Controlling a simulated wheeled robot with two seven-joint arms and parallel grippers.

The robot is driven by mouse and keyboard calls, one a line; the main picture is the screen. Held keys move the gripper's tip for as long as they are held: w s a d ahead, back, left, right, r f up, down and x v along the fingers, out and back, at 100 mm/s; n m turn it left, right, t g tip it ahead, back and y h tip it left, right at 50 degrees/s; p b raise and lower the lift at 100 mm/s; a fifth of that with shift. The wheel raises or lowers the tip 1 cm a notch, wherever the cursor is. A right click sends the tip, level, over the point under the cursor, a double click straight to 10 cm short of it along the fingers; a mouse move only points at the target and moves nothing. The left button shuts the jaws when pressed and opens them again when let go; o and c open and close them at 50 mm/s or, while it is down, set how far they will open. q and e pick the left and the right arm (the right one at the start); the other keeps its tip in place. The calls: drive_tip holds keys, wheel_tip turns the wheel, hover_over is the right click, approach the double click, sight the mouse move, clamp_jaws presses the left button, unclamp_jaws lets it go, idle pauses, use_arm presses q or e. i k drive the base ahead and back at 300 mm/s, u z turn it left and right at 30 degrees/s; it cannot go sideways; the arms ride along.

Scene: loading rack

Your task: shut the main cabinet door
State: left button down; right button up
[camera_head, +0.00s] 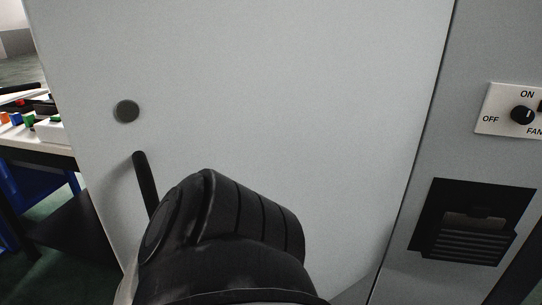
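The light grey main cabinet door (270,90) fills most of the head view. Its left edge is free, with the room visible beyond it. Its right edge runs along a dark seam beside the darker grey cabinet panel (455,130). I cannot tell how far the door stands open. A round dark knob or lock (126,111) sits near its left edge, and a dark bar-like handle (147,185) slants below it. A black ribbed link of my arm covers the lower middle and hides part of the door and the handle's lower end. Neither gripper's fingers show.
A white fan switch plate (508,111) and a black recessed vent or latch (473,222) are on the panel at right. A workbench (35,148) with small coloured parts and blue bins below stands at far left. Dark green floor shows beneath it.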

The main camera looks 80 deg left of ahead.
sight(320, 110)
drive_tip(key=i, duration=0.85)
drive_tip(key=u, duration=3.1)
